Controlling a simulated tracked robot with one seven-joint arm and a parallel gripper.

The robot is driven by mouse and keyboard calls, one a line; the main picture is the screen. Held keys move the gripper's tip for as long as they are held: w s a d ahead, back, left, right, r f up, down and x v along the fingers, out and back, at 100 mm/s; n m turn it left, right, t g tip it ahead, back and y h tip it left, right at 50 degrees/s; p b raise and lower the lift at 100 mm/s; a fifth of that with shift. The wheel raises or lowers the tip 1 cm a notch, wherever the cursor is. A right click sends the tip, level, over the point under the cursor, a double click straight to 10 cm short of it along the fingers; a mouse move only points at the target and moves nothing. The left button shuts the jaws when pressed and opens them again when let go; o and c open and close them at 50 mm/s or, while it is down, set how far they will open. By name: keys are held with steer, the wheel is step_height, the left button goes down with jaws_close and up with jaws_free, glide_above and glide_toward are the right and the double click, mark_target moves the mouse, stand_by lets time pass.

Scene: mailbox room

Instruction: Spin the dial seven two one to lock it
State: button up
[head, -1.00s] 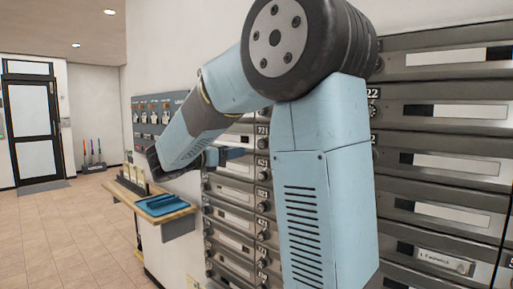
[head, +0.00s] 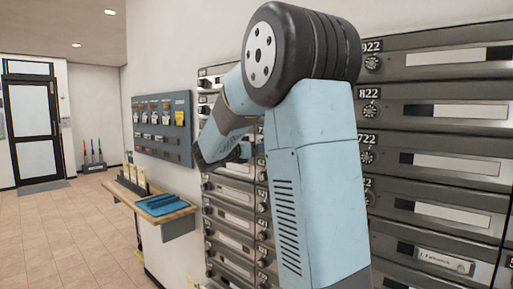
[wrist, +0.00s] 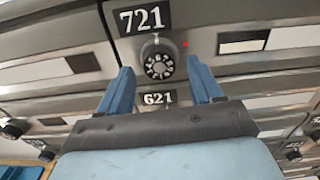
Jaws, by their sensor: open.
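In the wrist view the dial (wrist: 159,62) is a round black knob with white numerals, set under a black plate (wrist: 145,19) reading 721. A small red light (wrist: 185,44) shows just right of it. My gripper (wrist: 158,72) is open, with one blue finger on each side below the dial. The dial sits between the fingertips, and I cannot tell if either one touches it. In the head view my gripper (head: 250,152) is partly hidden by my own arm, close to the mailbox front. The 721 dial is hidden there.
A plate reading 621 (wrist: 158,97) lies below the dial, partly behind my gripper. Mailbox rows (head: 440,110) with more dials fill the right. A wall shelf (head: 180,213) with a blue tray (head: 165,205) juts out at left. The tiled floor (head: 60,235) is clear.

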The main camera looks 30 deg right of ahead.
steer(key=shift+w+d, duration=0.1)
steer(key=shift+d, duration=0.15)
steer(key=shift+c, duration=0.3)
steer(key=c, duration=0.9)
steer(key=shift+a, duration=0.3)
steer(key=shift+c, duration=0.5)
steer(key=shift+d, duration=0.25)
steer(key=shift+m, duration=0.4)
